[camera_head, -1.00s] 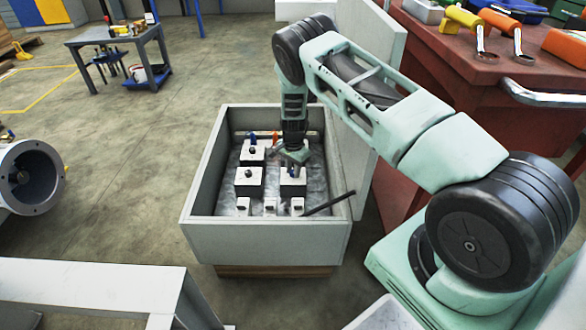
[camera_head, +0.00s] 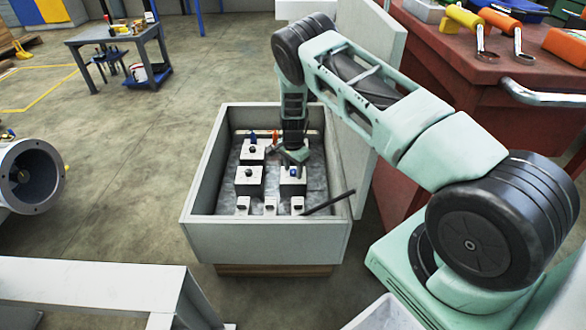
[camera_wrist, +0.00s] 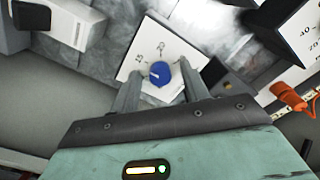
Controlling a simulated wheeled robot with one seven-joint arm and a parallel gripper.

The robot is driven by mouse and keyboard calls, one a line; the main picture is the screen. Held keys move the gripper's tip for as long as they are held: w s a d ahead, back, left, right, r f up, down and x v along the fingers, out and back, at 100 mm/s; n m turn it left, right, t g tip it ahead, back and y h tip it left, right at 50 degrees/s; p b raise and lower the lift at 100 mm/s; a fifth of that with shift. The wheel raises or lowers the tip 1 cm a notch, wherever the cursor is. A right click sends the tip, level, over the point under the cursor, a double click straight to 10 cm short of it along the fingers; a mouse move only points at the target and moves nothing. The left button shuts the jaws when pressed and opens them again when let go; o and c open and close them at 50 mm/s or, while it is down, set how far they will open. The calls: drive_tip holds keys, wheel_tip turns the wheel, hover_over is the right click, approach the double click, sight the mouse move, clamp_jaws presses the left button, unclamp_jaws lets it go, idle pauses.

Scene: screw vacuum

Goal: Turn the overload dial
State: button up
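A round blue dial (camera_wrist: 160,73) with a pale pointer mark sits on a white numbered plate (camera_wrist: 143,48) in the wrist view. The numbers 15 and 20 are readable on the plate. The dial also shows small in the head view (camera_head: 293,173), on a block inside the grey box. My gripper (camera_wrist: 160,76) is open, with one finger on each side of the dial. A gap shows between each finger and the dial. How high the fingertips are above the plate is hard to tell.
The grey open box (camera_head: 268,243) holds several other blocks with knobs and small switches. Its raised lid (camera_head: 362,110) stands close to my arm on the right. An orange part (camera_wrist: 290,97) is right of my gripper. A red cabinet (camera_head: 470,75) stands at the right.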

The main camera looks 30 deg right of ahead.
sight(293, 171)
drive_tip(key=shift+r, duration=0.1)
wheel_tip(293, 171, up, 17)
drive_tip(key=p, duration=0.4)
drive_tip(key=shift+r, duration=0.15)
